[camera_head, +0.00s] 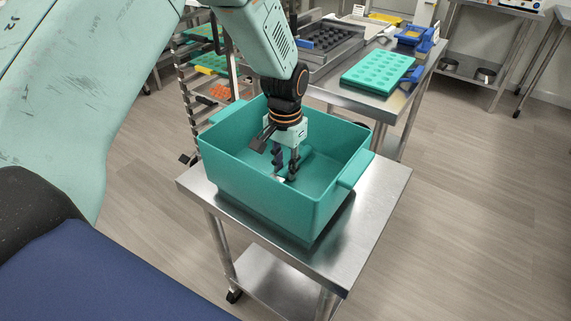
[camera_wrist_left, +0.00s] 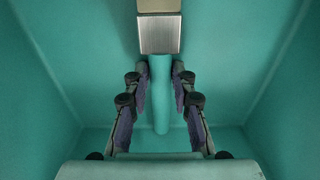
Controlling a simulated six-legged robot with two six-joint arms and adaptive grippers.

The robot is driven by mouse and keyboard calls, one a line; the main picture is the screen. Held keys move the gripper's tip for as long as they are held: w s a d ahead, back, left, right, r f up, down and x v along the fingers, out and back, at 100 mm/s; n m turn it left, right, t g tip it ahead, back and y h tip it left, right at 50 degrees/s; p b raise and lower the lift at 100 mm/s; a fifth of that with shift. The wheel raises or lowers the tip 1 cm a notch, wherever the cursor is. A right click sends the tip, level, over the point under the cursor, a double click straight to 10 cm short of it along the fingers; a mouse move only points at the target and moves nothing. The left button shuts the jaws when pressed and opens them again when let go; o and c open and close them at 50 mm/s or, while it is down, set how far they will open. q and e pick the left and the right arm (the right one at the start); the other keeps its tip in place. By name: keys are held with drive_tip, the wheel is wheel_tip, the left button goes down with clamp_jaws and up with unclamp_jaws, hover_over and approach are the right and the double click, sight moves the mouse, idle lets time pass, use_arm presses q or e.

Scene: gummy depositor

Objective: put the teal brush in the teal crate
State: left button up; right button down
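The teal crate (camera_head: 330,208) stands on a small steel table, open at the top. My left gripper (camera_head: 285,174) reaches down inside it, fingers pointing at its floor. The teal brush (camera_head: 281,180) is inside the crate, low between the fingers and partly hidden by them. In the left wrist view, the brush (camera_wrist_left: 159,35) has a metal ferrule at the top, and its teal handle runs down between the fingertips (camera_wrist_left: 161,70). The pads appear to touch both sides of the handle. I cannot tell whether the brush rests on the crate floor. My right gripper is out of view.
The crate's walls surround my left gripper closely. The steel table (camera_head: 375,215) has a bare strip to the right. Behind stand a table with a green mould tray (camera_head: 378,72), a blue device (camera_head: 412,38), and a rack (camera_head: 200,95) of coloured trays. The floor at right is clear.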

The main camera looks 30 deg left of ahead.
sight(285, 168)
use_arm(q)
drive_tip(key=o, duration=0.3)
drive_tip(key=shift+w, duration=0.1)
wheel_tip(285, 168, up, 12)
drive_tip(key=shift+r+p, duration=0.1)
drive_tip(key=shift+p, duration=0.8)
